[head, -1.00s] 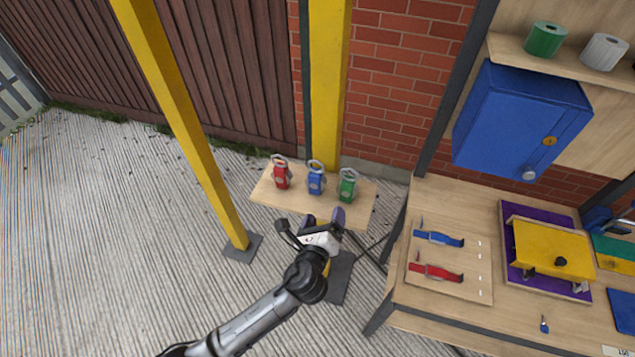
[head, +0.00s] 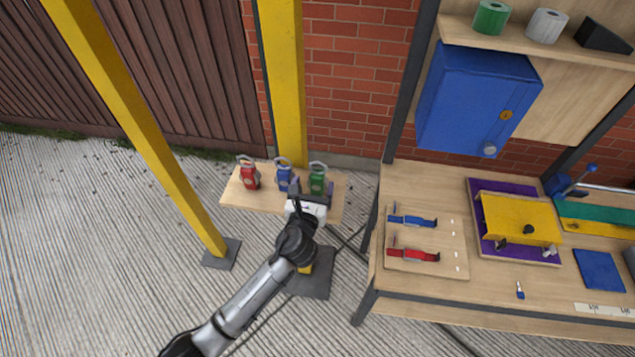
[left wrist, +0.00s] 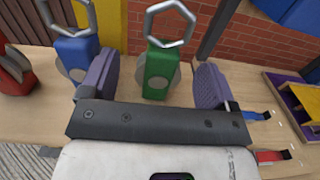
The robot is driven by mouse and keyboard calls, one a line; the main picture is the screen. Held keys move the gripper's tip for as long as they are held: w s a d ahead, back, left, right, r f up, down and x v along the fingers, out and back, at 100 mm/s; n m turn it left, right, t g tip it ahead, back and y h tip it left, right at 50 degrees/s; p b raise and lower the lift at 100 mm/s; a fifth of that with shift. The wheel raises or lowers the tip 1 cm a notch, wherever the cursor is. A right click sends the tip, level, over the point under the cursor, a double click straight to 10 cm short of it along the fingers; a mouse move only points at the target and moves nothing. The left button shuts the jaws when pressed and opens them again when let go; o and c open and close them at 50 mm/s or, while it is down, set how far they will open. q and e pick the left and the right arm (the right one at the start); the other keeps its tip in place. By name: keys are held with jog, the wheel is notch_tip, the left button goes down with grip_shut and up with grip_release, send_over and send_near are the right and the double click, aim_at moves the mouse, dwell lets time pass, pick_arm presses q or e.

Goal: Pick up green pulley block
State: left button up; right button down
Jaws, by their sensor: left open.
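The green pulley block (head: 317,177) stands upright on a small wooden shelf (head: 240,196), at the right end of a row of three. In the left wrist view the green pulley block (left wrist: 158,72) has a metal ring on top and a grey wheel. My left gripper (head: 308,190) is open, just in front of the green block. In the left wrist view its two purple-grey fingers (left wrist: 153,84) stand either side of the block, with gaps on both sides. My right gripper is not in view.
The blue pulley block (head: 284,177) stands close to the left finger, and the red one (head: 249,174) is farther left. A yellow post (head: 285,80) rises behind the shelf. A wooden workbench (head: 400,290) with straps stands to the right.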

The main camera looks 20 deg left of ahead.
aim_at(317, 175)
pick_arm(q)
jog(key=shift+w+a+f+b, duration=0.1)
jog(key=shift+w+b, duration=0.1)
jog(key=shift+w, duration=0.85)
jog(key=shift+w+a+r+b, duration=0.1)
jog(key=shift+w+b, duration=0.1)
jog(key=shift+w, duration=0.8)
jog(key=shift+w+a+f+b, duration=0.1)
jog(key=shift+w+b, duration=0.1)
jog(key=shift+w, duration=0.85)
jog(key=shift+c, duration=0.3)
jog(key=c, duration=1.2)
jog(key=shift+r, duration=0.3)
jog(key=shift+c, duration=0.8)
jog(key=r+p, duration=0.1)
jog(key=r, duration=0.1)
jog(key=r+p, duration=0.1)
jog(key=r, duration=0.1)
jog(key=shift+d+r, duration=0.1)
jog(key=shift+d, duration=0.3)
grip_shut()
jog(key=d+r, duration=0.6)
jog(key=d, duration=0.4)
jog(key=shift+w+d+r+p, duration=0.2)
jog(key=shift+w+d+p, duration=0.1)
jog(key=shift+d, duration=0.1)
